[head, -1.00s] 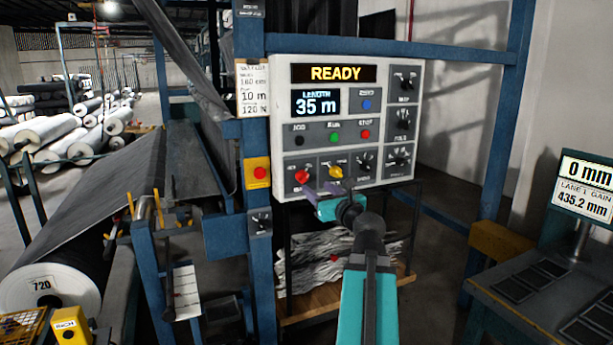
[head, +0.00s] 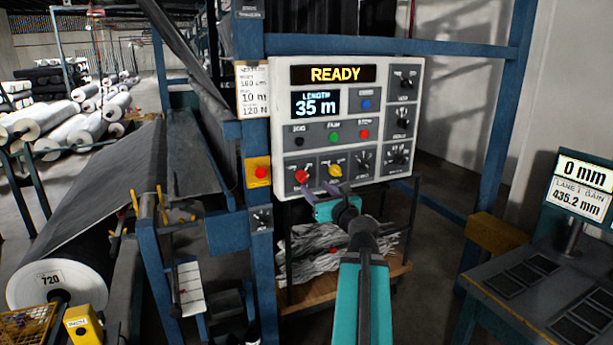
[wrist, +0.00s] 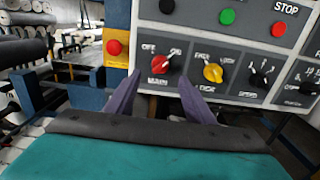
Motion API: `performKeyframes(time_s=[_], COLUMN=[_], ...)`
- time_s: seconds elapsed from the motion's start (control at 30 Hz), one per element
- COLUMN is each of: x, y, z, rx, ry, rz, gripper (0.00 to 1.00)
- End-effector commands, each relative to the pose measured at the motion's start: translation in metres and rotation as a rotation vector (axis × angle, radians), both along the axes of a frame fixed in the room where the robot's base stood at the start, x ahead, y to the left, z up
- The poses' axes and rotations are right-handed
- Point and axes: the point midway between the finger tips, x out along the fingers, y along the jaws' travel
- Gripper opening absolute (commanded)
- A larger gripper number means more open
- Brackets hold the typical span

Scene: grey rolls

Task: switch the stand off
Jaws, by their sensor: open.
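The control panel (head: 350,120) reads READY and LENGTH 35 m. Its red MAIN knob (head: 301,177) sits at the lower left, between OFF and ON labels in the wrist view (wrist: 160,64); its mark appears to lean toward ON. The yellow LOCK knob (head: 335,171) is just right of it. My gripper (head: 320,190) is open and empty, just below these knobs. In the wrist view my two purple fingers (wrist: 158,78) point at the panel, with the red knob ahead between their tips. I cannot tell whether they touch the panel.
A red button on a yellow plate (head: 260,173) is on the blue post left of the panel. Black, green and red buttons (head: 335,136) sit above the knobs. A shelf with crumpled grey material (head: 325,250) is below. A desk with a display (head: 580,185) stands at right.

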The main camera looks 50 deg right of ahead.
Motion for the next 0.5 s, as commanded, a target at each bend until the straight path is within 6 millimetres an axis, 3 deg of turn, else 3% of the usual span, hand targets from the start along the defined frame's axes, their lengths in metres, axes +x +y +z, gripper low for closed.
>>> performKeyframes(time_s=[0.4, 0.5], x=[0.003, 0.013], y=[-0.002, -0.006], z=[0.002, 0.002], rx=[0.005, 0.004], ry=[0.004, 0.004], rz=[-0.006, -0.007], gripper=[0.49, 0.49])
